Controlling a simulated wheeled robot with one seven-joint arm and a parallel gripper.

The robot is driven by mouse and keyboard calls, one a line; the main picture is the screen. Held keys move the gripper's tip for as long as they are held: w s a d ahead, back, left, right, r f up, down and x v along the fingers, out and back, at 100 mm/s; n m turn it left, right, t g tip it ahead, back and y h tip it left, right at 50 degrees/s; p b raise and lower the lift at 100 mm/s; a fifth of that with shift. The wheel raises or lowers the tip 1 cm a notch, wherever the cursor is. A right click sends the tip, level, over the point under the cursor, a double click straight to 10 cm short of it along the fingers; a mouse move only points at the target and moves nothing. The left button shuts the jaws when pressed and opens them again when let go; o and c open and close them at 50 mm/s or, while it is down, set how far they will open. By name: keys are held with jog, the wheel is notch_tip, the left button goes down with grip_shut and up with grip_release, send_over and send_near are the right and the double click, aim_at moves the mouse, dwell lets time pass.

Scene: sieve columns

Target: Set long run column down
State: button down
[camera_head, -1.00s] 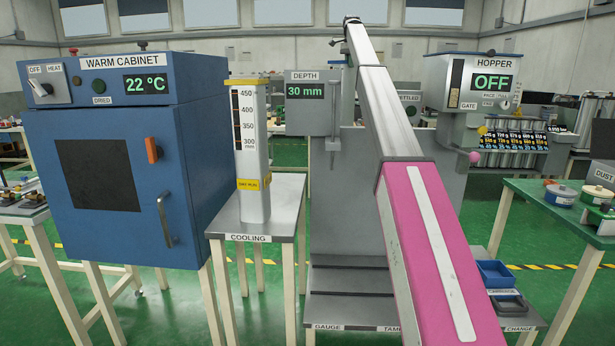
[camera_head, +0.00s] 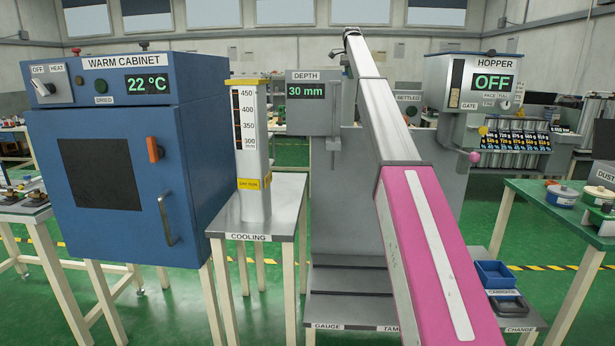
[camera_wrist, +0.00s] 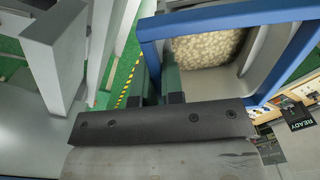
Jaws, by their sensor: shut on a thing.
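In the wrist view, my gripper (camera_wrist: 160,74) has its dark green fingers close together at one wall of an open, blue-rimmed square column (camera_wrist: 224,18). Pale beads lie inside it. I take this as the long run column, but no name on it shows. The gripper is shut on that wall. In the head view, my arm hides the gripper and I cannot make out the held column. What lies under its base is not visible. Another column (camera_head: 254,140), white with a yellow rim, a millimetre scale and a yellow label, stands upright on the cooling table (camera_head: 228,228).
The blue warm cabinet (camera_head: 120,215) stands left, door shut, reading 22 °C. The depth display (camera_head: 306,91) reads 30 mm. The hopper (camera_head: 462,95), reading OFF, stands right of my arm. A green table (camera_head: 545,215) is at right. The cooling table has bare surface beside its column.

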aim_at(349, 86)
jog(key=f, duration=0.1)
jog(key=s+f, duration=0.1)
jog(key=f, duration=0.1)
jog(key=s+f, duration=0.1)
jog(key=f, duration=0.1)
jog(key=shift+a+f, duration=0.2)
jog(key=shift+a, duration=0.15)
jog(key=shift+w, duration=0.1)
dwell(0.3)
